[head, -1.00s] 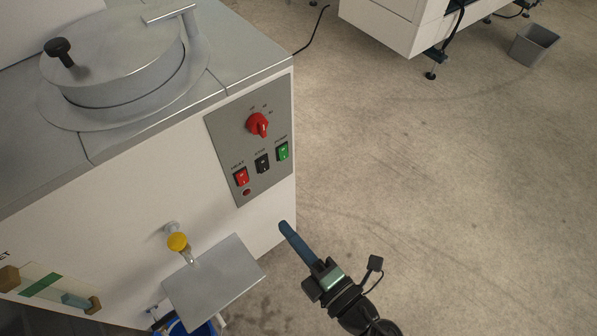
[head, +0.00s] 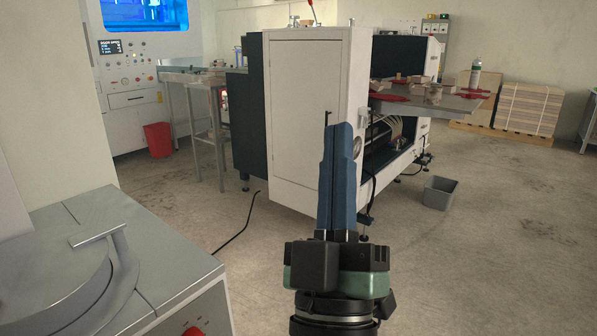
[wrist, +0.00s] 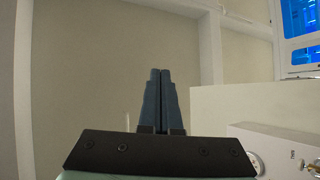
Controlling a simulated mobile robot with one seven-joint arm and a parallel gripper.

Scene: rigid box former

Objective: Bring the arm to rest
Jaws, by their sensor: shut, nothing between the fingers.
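My gripper (head: 338,150) stands upright in the middle of the head view, its blue fingers together and pointing up. Nothing is between the fingers. In the wrist view the gripper (wrist: 160,75) also shows its two fingers side by side and closed, against a plain wall. It appears clear of the machines; the white cabinet (head: 290,110) is behind it in the head view.
A grey-topped machine (head: 150,250) with a round lid stands at lower left. A red bin (head: 158,139), a grey bin (head: 439,193) and a table with red parts (head: 470,105) stand farther back. The floor at right is open.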

